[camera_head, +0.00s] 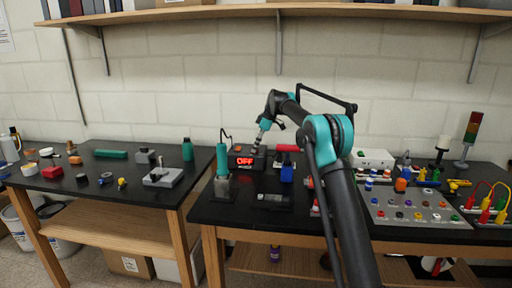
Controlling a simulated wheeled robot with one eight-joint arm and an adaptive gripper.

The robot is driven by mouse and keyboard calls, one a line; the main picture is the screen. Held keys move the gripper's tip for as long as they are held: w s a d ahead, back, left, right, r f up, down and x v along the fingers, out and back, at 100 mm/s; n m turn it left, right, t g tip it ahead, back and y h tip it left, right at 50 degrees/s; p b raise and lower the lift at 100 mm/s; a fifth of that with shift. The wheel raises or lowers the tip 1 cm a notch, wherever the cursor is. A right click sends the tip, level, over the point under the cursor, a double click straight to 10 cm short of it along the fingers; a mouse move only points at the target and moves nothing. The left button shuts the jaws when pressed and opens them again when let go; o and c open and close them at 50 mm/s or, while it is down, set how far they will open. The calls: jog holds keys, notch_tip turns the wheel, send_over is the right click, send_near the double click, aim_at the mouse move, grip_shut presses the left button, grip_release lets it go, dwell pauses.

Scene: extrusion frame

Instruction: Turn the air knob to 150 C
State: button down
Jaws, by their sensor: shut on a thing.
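The hot-air station (233,164) is a small dark box at the back of the right black table, with a red display (244,161) that reads OFF. My gripper (256,150) reaches down to the right end of the station, just right of the display. It is shut at the air knob, which is too small and too covered by the fingers to see clearly. The knob's scale and pointer cannot be read. A teal-handled tool (222,162) stands upright in a dark holder left of the station, with a cable rising behind it.
A grey panel (415,208) with several knobs lies to the right. A shelf (200,14) runs overhead.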

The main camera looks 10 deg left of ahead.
jog(key=shift+m, duration=0.4)
jog(key=m+t, duration=0.1)
jog(key=m, duration=0.1)
jog(key=m+t, duration=0.1)
jog(key=m, duration=0.1)
jog(key=shift+s+m, duration=0.2)
jog(key=shift+m, duration=0.1)
jog(key=m, duration=0.2)
jog(key=m+t+h, duration=0.1)
jog(key=m, duration=0.1)
jog(key=shift+a+h, duration=0.15)
jog(key=shift+h, duration=0.15)
jog(key=m+h, duration=0.1)
jog(key=m, duration=0.2)
jog(key=m+t, duration=0.1)
jog(key=m, duration=0.1)
jog(key=shift+s+a+m+h, duration=0.1)
jog(key=shift+a+m+h, duration=0.05)
jog(key=shift+m+h, duration=0.25)
jog(key=m, duration=0.2)
jog(key=m+h, duration=0.1)
jog(key=m, duration=0.1)
jog(key=shift+a+h, duration=0.1)
jog(key=shift+h, duration=0.2)
jog(key=shift+m, duration=0.4)
jog(key=c, duration=1.2)
grip_release()
